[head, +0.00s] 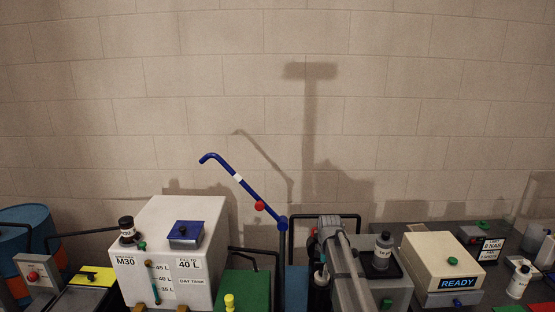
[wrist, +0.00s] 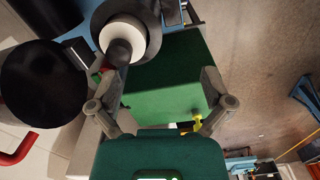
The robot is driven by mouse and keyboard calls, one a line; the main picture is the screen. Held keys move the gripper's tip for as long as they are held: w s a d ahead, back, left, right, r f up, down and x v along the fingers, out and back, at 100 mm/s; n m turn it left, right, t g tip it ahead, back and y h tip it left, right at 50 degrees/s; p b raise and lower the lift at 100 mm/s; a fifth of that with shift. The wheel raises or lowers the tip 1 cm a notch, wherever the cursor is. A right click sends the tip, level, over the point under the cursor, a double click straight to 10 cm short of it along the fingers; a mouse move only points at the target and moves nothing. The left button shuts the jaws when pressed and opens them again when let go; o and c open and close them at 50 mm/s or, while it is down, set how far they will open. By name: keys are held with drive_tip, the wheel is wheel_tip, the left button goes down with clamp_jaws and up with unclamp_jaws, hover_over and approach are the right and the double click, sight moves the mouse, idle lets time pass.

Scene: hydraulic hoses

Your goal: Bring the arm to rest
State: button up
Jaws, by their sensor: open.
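My gripper (wrist: 165,75) shows in the wrist view with its two grey fingers spread wide and nothing held between them. A green panel (wrist: 165,95) lies beyond the fingers. A black and white round part (wrist: 120,35) is close to the left fingertip and partly overlaps it in the picture; I cannot tell whether they touch. A yellow fitting (wrist: 188,125) shows beside the right finger. In the head view, grey arm links that look like mine rise at the bottom centre, and the gripper cannot be made out there.
In the head view, a white 40 L tank (head: 165,225) stands left with a black-capped bottle on it. A blue lever (head: 235,180) rises mid-scene. A beige READY box (head: 443,262) and a white bottle (head: 518,280) are right. The wall above is clear.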

drive_tip(key=s+f+m+b, duration=0.3)
drive_tip(key=s+m, duration=0.4)
drive_tip(key=s, duration=0.5)
drive_tip(key=s+f+m+b, duration=0.3)
drive_tip(key=s+m, duration=0.5)
drive_tip(key=s, duration=0.4)
drive_tip(key=shift+s+a+f+m, duration=0.2)
drive_tip(key=shift+m, duration=0.1)
